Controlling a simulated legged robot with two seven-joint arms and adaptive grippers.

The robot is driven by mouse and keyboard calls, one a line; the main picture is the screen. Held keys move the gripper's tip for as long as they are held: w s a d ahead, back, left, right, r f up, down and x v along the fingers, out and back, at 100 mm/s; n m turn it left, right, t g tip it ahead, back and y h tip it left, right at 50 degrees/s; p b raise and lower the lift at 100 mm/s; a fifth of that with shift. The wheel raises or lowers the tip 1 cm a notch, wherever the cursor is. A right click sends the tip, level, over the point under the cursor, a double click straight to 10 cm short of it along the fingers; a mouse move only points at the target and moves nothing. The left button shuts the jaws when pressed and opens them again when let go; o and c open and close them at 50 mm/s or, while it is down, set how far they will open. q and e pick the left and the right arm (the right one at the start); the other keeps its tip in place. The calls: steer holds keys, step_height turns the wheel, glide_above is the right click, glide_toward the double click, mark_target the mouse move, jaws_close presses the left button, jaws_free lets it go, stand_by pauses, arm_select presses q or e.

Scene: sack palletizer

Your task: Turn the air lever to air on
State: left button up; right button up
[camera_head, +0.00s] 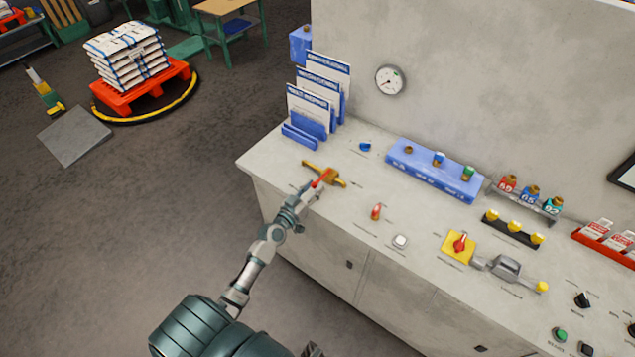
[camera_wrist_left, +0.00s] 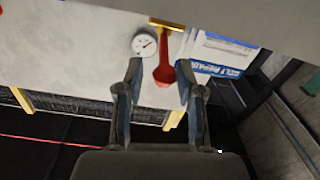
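The air lever (camera_head: 323,177) is a red handle on a brass valve body (camera_head: 338,182) at the left end of the grey counter. In the left wrist view the red lever (camera_wrist_left: 163,73) hangs from a brass bar (camera_wrist_left: 167,25). My left gripper (camera_head: 308,193) is at the lever. In the wrist view its two fingers (camera_wrist_left: 160,80) are spread, one on each side of the lever, with gaps visible. Whether either finger touches it cannot be told. The gripper partly hides the lever in the head view. My right gripper is not recognisable in either view.
A round gauge (camera_head: 390,80) is on the wall behind. Document holders (camera_head: 316,100) stand behind the valve. A blue block (camera_head: 433,170), a small red-topped knob (camera_head: 376,211) and a yellow-plated red switch (camera_head: 459,246) are to the right.

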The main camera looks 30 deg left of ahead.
mark_target(322, 177)
arm_select(q)
steer(key=shift+w+a+f, duration=0.1)
steer(key=shift+w+a, duration=0.05)
steer(key=shift+w, duration=0.85)
steer(key=shift+w+a+f, duration=0.1)
steer(key=shift+w+a, duration=0.15)
steer(key=shift+a, duration=0.05)
steer(key=shift+d, duration=0.35)
jaws_close()
